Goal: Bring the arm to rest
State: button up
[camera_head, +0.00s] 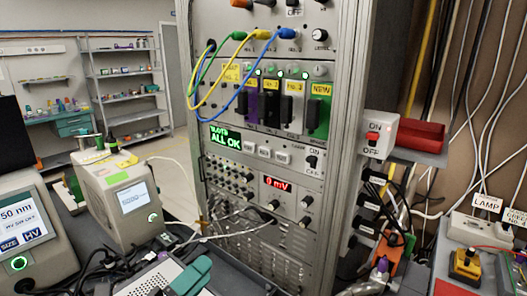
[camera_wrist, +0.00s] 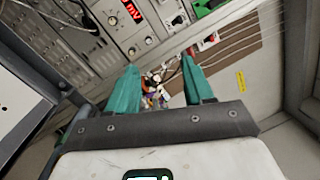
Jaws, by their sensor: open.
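My gripper (camera_wrist: 159,62) shows in the wrist view as two teal fingers, spread apart on a dark mount above a pale hand. It is open, and I see nothing held between the fingers. Beyond them the instrument panel with a red mV display (camera_wrist: 133,10) appears tilted. Small coloured parts and cables show in the gap behind the fingers, too small to name.
A tall instrument rack (camera_head: 258,190) with plugged cables fills the middle of the head view. A boxed instrument with a screen (camera_head: 130,198) stands left of it. A red tray (camera_head: 420,133) and a switch box (camera_head: 379,134) are to the right. Loose cables hang there.

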jog(key=w+d+r+n+t+y, duration=0.25)
jog(key=d+n+t+y, duration=0.2)
jog(key=n+y, duration=0.35)
jog(key=w+d+r+n+t+y, duration=0.2)
jog(key=w+d+n+t+y, duration=0.25)
jog(key=n, duration=0.45)
jog(key=s+d+f+n+g+y, duration=0.3)
jog(key=d+f+n+g+y, duration=0.15)
jog(key=f+n+g, duration=0.35)
jog(key=s+d+f+n+g+y, duration=0.3)
jog(key=d+f+n, duration=0.25)
jog(key=f, duration=0.55)
jog(key=s+d+f+g+h, duration=0.6)
jog(key=s+d+f+g, duration=0.1)
jog(key=s+d+f, duration=0.6)
jog(key=s+d+m+g+h, duration=0.1)
jog(key=s+d+g, duration=0.2)
jog(key=s, duration=0.5)
jog(key=s+d+f+m+g+h, duration=0.1)
jog(key=s+d+g, duration=0.2)
jog(key=s, duration=0.6)
jog(key=shift+d+f+h, duration=0.2)
jog(key=shift+d+h, duration=0.2)
jog(key=shift+d, duration=0.15)
jog(key=shift+o, duration=0.3)
jog(key=shift+w, duration=0.1)
